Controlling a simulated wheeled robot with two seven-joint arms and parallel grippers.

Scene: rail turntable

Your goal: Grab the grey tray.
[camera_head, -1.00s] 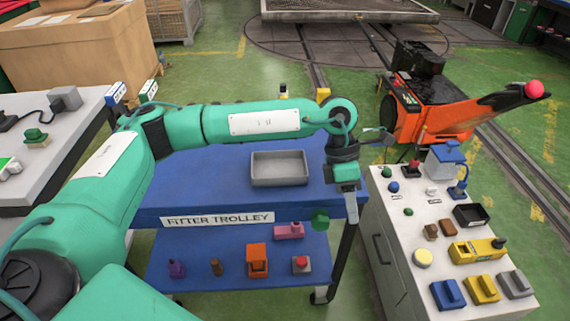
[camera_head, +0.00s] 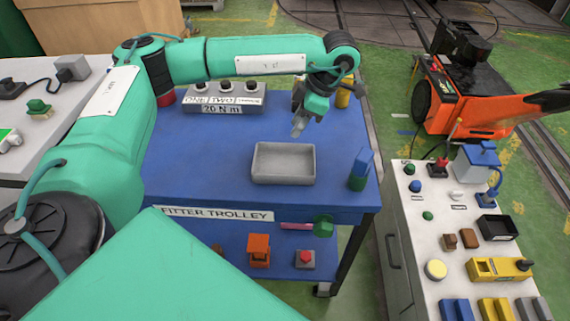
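The grey tray (camera_head: 284,164) is a shallow, empty, rectangular tray lying flat on the blue top of the fitter trolley (camera_head: 205,170). My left gripper (camera_head: 299,124) hangs above the trolley top, just beyond the tray's far edge in the picture, pointing down. It appears apart from the tray and holds nothing that I can see. Its fingers overlap from this angle, so I cannot tell whether they are open. My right gripper is out of view.
A grey block with three black-topped knobs (camera_head: 225,97) stands at the trolley's back. A blue and green item (camera_head: 360,170) stands right of the tray, and a yellow item (camera_head: 343,95) behind. A white cabinet (camera_head: 420,235) with several parts is at the right.

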